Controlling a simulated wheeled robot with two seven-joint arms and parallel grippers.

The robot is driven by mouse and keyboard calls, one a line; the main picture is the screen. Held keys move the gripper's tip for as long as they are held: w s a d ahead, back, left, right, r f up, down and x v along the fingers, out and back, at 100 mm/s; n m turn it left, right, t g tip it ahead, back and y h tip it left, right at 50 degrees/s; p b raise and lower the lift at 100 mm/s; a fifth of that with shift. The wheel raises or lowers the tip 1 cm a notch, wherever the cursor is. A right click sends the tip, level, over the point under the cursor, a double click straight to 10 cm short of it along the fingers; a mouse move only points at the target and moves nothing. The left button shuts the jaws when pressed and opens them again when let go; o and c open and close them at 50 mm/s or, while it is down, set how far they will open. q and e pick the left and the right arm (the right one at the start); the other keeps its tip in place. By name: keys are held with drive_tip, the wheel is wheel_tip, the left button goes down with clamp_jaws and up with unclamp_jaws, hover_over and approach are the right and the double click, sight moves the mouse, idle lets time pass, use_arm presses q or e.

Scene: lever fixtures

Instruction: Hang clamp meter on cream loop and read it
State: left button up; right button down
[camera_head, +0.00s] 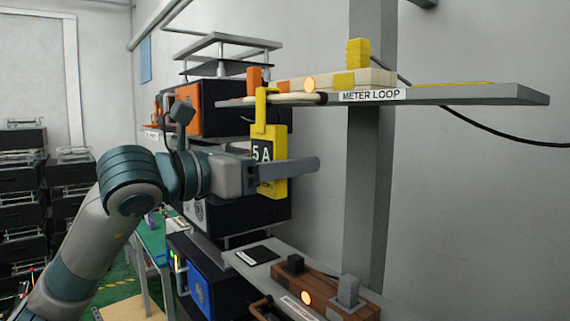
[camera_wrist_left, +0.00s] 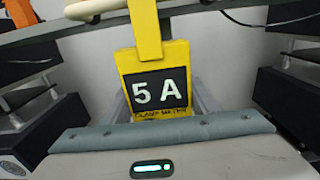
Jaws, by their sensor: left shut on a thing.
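The yellow clamp meter (camera_head: 281,140) hangs upright at the cream loop (camera_head: 300,99), beside the "METER LOOP" label (camera_head: 372,96). Its hook (camera_head: 261,106) rises past the cream bar and its top shows above it; I cannot tell whether it rests on the bar. The dark display reads "5 A", also clear on the meter in the wrist view (camera_wrist_left: 127,66). There the cream loop (camera_wrist_left: 95,8) shows at the top edge. My left gripper (camera_head: 272,175) is shut on the meter's lower body; its fingers partly hide the meter. My right gripper is not in view.
A grey shelf (camera_head: 480,94) carries the loop, a cream block with a lit orange lamp (camera_head: 309,84) and a yellow block (camera_head: 357,53). A grey post (camera_head: 368,190) stands behind. Below is a brown fixture (camera_head: 325,290) with another lit lamp. Dark boxes stand behind my arm.

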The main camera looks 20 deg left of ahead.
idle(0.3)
use_arm(q)
drive_tip(key=o, duration=1.2)
drive_tip(key=shift+o, duration=0.2)
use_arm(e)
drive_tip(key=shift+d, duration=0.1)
use_arm(q)
drive_tip(key=shift+s, duration=0.1)
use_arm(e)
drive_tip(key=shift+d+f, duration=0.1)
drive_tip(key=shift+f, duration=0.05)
use_arm(q)
drive_tip(key=b+v, duration=0.7)
drive_tip(key=v, duration=1)
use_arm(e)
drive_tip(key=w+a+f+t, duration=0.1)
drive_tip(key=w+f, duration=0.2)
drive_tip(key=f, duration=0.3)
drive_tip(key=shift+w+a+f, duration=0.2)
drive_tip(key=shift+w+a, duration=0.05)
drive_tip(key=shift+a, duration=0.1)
use_arm(q)
drive_tip(key=shift+s+f, duration=0.1)
drive_tip(key=shift+f, duration=0.05)
